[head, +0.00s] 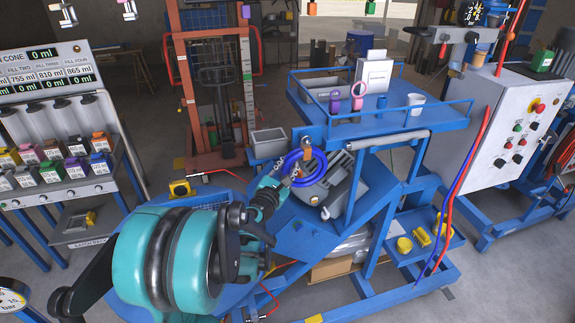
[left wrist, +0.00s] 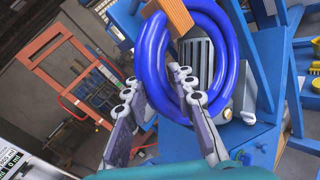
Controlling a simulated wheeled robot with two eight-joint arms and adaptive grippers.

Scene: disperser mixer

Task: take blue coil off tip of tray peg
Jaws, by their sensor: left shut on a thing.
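The blue coil (head: 291,158) hangs at the near left corner of the blue tray (head: 352,133). In the left wrist view the coil (left wrist: 152,62) is a large upright ring of thick tube. An orange-brown peg (left wrist: 168,14) overlaps its top; it also shows at the tray corner in the head view (head: 306,147). I cannot tell how far the coil sits on the peg. My left gripper (head: 287,172) reaches up from below. In the left wrist view its fingers (left wrist: 157,82) lie either side of the coil's left stretch and are shut on it. My right gripper is out of view.
On the tray stand a purple bottle (head: 335,102), a pink item (head: 357,100), a white box (head: 374,74) and a white cup (head: 416,104). A grey motor (head: 338,178) sits behind the coil. A red lift frame (head: 212,95) stands behind left, a control cabinet (head: 505,130) at right.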

